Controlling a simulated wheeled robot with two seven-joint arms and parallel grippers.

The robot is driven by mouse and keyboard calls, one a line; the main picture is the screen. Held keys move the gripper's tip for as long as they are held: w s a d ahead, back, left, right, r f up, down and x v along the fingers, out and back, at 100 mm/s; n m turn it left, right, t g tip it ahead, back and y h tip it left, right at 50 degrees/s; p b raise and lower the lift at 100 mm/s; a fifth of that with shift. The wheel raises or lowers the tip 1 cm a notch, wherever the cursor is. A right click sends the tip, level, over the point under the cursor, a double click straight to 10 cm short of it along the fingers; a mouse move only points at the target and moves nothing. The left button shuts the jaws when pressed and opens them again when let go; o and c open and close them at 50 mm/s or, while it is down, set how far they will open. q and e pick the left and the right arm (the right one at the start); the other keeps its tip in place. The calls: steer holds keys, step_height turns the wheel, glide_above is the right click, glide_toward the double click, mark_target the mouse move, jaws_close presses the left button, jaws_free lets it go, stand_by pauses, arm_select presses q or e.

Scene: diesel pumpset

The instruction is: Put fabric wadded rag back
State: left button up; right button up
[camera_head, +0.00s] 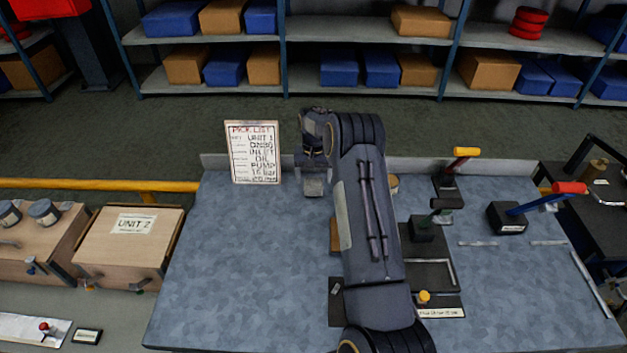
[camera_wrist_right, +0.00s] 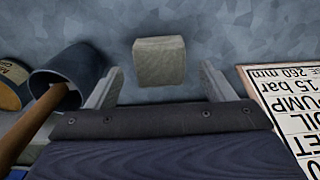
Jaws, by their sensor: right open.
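A pale grey-beige block-shaped wad, which looks like the rag (camera_wrist_right: 158,60), lies on the mottled blue-grey bench top in the right wrist view. My right gripper (camera_wrist_right: 161,70) is open, with one finger on each side of the rag's near edge and visible gaps to both. In the head view the right gripper (camera_head: 313,172) is over the back of the bench, just right of the pick list board, and my arm hides part of the bench. My left gripper is not in view.
The pick list board (camera_head: 253,152) stands close beside the gripper. A dark blue cup (camera_wrist_right: 70,75) with a wooden handle and a labelled round tin (camera_wrist_right: 12,85) are on its other side. Levers and fixtures (camera_head: 430,225) occupy the bench right of my arm; the bench's left part is clear.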

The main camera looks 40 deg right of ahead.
step_height(320, 180, up, 7)
steer(key=p, duration=0.3)
step_height(320, 180, up, 13)
steer(key=n+t+y, duration=0.1)
steer(key=t, duration=0.1)
glide_above(314, 183)
steer(key=s+a, duration=0.5)
steer(key=a, duration=0.1)
steer(key=s+a+r+n+t+y, duration=0.1)
steer(key=s+a+r+n, duration=0.1)
steer(key=s+a+r, duration=0.65)
steer(key=s+a+f+n+t+y, duration=0.1)
steer(key=s+a, duration=0.5)
steer(key=s, duration=0.4)
steer(key=s+a+f+n+t, duration=0.1)
steer(key=s+a+n, duration=0.1)
steer(key=s+a, duration=0.5)
steer(key=s, duration=0.3)
steer(key=shift+f+t+y, duration=0.3)
steer(key=shift+f+y, duration=0.05)
steer(key=shift+y, duration=0.05)
